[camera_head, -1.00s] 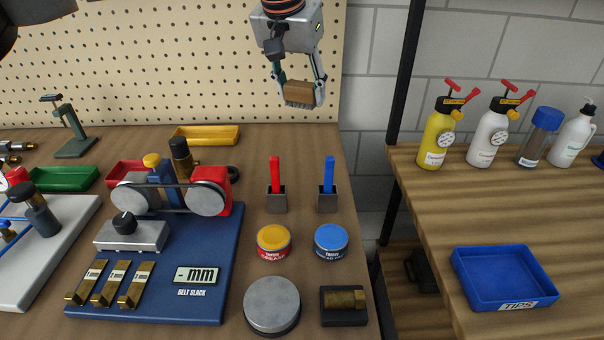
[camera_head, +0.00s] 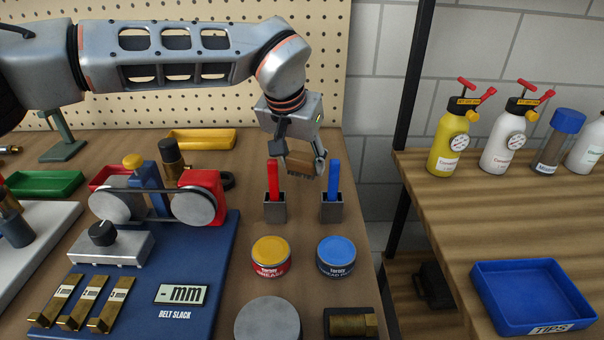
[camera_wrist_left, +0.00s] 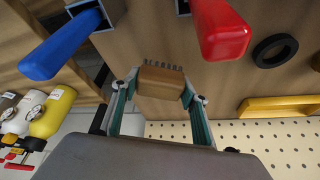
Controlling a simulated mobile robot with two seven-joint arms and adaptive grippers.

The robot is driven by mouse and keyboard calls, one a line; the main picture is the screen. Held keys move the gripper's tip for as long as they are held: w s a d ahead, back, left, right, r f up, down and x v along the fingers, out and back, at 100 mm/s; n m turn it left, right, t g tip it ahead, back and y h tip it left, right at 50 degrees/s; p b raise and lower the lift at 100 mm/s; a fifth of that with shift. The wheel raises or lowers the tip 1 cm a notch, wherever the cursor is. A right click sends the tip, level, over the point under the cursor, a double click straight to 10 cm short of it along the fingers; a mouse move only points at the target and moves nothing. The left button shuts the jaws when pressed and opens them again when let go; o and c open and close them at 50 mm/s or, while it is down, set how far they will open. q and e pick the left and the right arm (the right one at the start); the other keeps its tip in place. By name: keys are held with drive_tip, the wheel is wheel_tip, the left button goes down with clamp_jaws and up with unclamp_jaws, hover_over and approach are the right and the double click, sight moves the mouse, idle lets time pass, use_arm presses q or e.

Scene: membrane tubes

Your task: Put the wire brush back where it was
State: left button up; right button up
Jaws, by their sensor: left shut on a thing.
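The wire brush, a brown wooden block (camera_head: 301,165), is held in the head view above the back of the workbench, behind the red and blue handles. My left gripper (camera_head: 299,171) is shut on it, a finger at each end. In the left wrist view the brush block (camera_wrist_left: 161,84) sits between the fingertips of my left gripper (camera_wrist_left: 158,92), with a row of dark bristles pointing away from the palm. The brush appears clear of the bench, though the exact gap is hard to tell. My right gripper is not in view.
A red-handled tool (camera_head: 273,180) and a blue-handled tool (camera_head: 333,180) stand in grey holders just in front. A yellow tray (camera_head: 202,139) and a black ring (camera_head: 228,181) lie to the left. Grease tins (camera_head: 270,256) stand nearer. A pegboard (camera_head: 335,80) rises behind.

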sight(302, 174)
use_arm(q)
wheel_tip(302, 174, down, 4)
drive_tip(key=shift+r, duration=0.35)
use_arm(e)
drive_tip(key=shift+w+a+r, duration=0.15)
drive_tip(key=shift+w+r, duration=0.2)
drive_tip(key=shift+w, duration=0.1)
use_arm(q)
drive_tip(key=o, duration=1.1)
drive_tip(key=shift+f, duration=0.2)
drive_tip(key=shift+c, duration=0.2)
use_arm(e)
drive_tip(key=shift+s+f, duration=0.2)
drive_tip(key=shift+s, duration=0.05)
